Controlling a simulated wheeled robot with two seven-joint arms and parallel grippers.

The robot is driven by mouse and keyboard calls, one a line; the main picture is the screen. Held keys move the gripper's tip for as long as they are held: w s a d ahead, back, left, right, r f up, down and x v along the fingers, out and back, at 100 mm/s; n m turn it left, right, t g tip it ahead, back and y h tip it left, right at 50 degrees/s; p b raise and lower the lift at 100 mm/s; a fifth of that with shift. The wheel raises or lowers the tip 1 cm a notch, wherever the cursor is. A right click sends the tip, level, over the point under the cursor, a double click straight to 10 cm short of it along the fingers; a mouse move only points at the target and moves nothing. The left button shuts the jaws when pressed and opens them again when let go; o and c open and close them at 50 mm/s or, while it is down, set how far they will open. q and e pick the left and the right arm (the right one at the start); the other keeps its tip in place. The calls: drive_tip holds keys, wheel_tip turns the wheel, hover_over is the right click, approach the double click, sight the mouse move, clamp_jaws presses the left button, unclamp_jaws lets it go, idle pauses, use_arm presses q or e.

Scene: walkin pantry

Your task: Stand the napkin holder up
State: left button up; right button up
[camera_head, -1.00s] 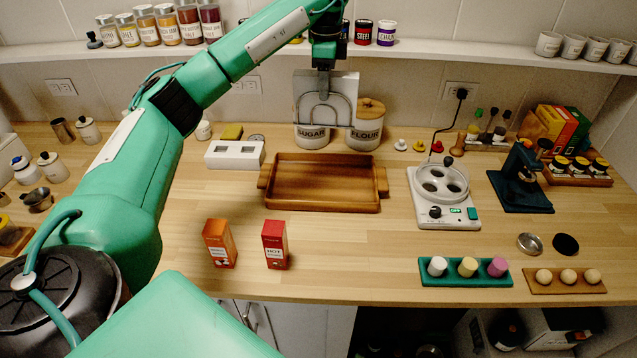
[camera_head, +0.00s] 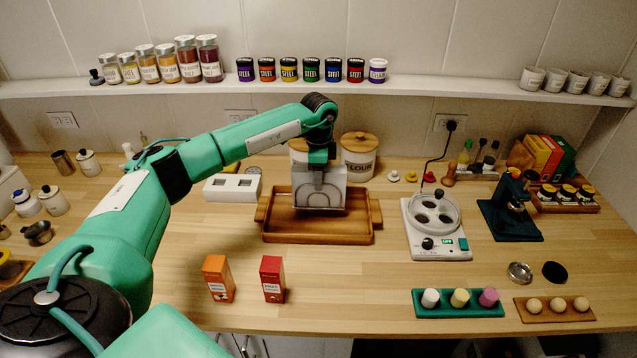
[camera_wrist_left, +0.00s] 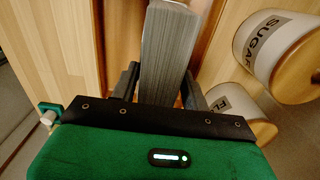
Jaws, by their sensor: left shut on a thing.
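The napkin holder (camera_head: 322,195) is a metal frame with an arch on its face and a pale stack of napkins in it. My left gripper (camera_head: 319,163) is shut on its top, pointing down. The holder looks upright, over the wooden tray (camera_head: 376,224); I cannot tell if its base touches the tray floor. In the left wrist view the stack (camera_wrist_left: 167,50) runs away from between the fingers of my left gripper (camera_wrist_left: 160,85). My right gripper is not in view.
Behind the tray stand the sugar canister (camera_head: 299,150) and flour canister (camera_head: 359,157). Orange (camera_head: 218,279) and red (camera_head: 272,279) boxes stand in front, with bare counter between.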

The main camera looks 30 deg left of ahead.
use_arm(q)
wheel_tip(320, 180, down, 4)
drive_tip(key=shift+r+p, duration=0.25)
drive_tip(key=shift+p, duration=0.2)
drive_tip(key=shift+f, duration=0.1)
drive_tip(key=shift+f, duration=0.1)
drive_tip(key=o, duration=1.4)
